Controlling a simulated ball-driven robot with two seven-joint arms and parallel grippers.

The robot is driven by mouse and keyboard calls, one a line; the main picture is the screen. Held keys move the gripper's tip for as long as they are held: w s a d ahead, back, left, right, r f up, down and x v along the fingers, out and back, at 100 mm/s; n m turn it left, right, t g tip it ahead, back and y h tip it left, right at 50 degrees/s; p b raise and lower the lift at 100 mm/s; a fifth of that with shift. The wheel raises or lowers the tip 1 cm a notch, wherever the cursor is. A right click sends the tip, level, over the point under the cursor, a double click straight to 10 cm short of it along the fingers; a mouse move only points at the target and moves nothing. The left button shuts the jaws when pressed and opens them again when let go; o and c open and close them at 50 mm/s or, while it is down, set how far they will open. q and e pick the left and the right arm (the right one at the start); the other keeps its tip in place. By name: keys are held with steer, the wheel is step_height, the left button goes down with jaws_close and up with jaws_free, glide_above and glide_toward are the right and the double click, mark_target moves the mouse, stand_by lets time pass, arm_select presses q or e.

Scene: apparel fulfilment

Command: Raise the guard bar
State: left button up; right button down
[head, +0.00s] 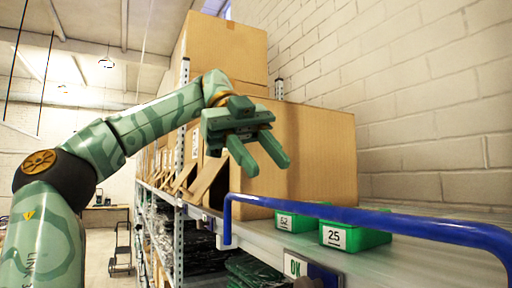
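The guard bar (370,217) is a blue tube along the front of the shelf in the head view. Its left end bends down to a bracket at the shelf edge, and its right end runs out of the picture at the right. My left gripper (264,162) is up and to the left of the bar, in front of a large cardboard box. Its two green fingers are apart and nothing is between them. The fingertips are above the bar's left bend and do not appear to touch it. My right gripper is not in view.
Large cardboard boxes (325,150) stand on the shelf behind the bar. Two green bins, labelled 25 (369,238) and 52 or similar, sit behind it too. A brick wall is behind; an aisle with a cart (120,258) opens at left.

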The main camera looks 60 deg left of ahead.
arm_select(q)
steer(key=shift+v, duration=1.2)
steer(key=shift+d, duration=0.1)
